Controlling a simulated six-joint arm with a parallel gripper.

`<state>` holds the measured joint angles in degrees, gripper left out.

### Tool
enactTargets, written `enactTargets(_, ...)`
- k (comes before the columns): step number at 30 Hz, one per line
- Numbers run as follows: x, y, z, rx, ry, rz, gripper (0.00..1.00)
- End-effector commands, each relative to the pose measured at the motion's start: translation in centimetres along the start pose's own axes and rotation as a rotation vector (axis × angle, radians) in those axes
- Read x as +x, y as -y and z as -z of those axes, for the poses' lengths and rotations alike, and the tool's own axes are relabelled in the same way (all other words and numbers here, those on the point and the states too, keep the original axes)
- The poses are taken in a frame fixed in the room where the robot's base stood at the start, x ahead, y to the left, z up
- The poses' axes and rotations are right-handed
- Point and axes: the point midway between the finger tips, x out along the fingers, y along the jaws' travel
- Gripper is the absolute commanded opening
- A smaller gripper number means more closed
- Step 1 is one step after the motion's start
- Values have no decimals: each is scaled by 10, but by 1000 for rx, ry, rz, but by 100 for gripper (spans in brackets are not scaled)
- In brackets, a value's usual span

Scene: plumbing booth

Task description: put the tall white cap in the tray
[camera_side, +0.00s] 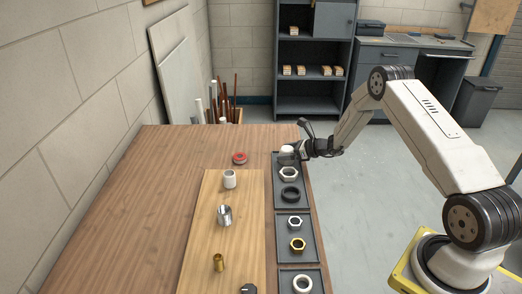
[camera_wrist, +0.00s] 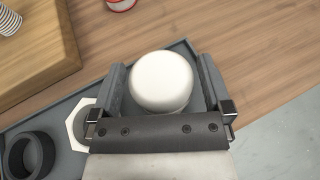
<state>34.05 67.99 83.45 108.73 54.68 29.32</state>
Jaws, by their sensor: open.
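The tall white cap (camera_side: 287,150) is at the far end of the far dark tray (camera_side: 280,204), and looks to rest inside it. In the wrist view the cap (camera_wrist: 162,80) shows its rounded white top between my two fingers. My gripper (camera_side: 298,152) is open around the cap, with a finger on each side and small gaps visible. The cap's lower part is hidden in the wrist view.
The same tray holds a pale hex nut (camera_side: 289,173) and a black ring (camera_side: 291,194). A wooden board (camera_side: 200,235) carries several fittings. A red part (camera_side: 240,158) lies on the bench.

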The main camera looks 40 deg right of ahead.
Motion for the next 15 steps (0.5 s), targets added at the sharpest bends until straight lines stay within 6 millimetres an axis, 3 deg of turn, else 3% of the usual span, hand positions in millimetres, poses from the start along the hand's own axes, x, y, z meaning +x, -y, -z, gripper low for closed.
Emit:
enactTargets(8, -18, 1, -1, 0, -2, 1, 100)
enactTargets(15, -53, 1, -1, 1, -1, 3, 100)
